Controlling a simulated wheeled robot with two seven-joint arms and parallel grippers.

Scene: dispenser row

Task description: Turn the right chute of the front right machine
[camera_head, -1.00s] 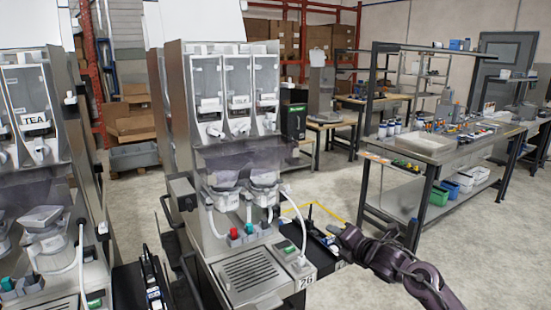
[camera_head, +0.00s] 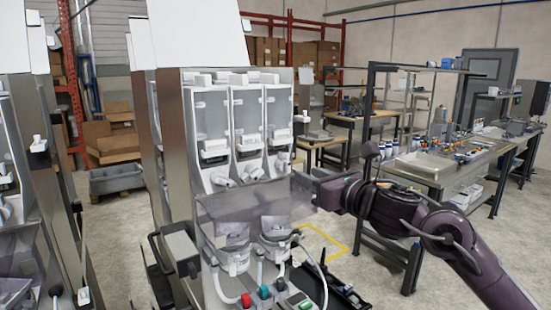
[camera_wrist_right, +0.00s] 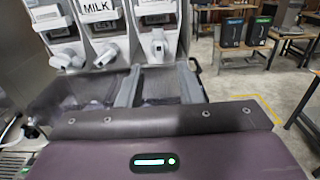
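The front right machine (camera_head: 173,150) is a steel dispenser with three clear canisters side by side. Its right chute (camera_head: 281,163) is a pale spout under the rightmost canister. In the right wrist view the right chute (camera_wrist_right: 158,46) points down toward the camera, just beyond and between my fingertips. My right gripper (camera_head: 303,183) is at the machine's right front, close to this chute, with its tips partly hard to make out. In the wrist view its two fingers (camera_wrist_right: 158,80) are spread, with nothing held between them. My left gripper is not in view.
A translucent cover (camera_head: 225,207) spans the machine below the chutes, above the mixing bowls (camera_head: 278,240). Another machine (camera_head: 20,200) stands at left. A workbench (camera_head: 425,168) stands at right. Open floor shows between machine and bench.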

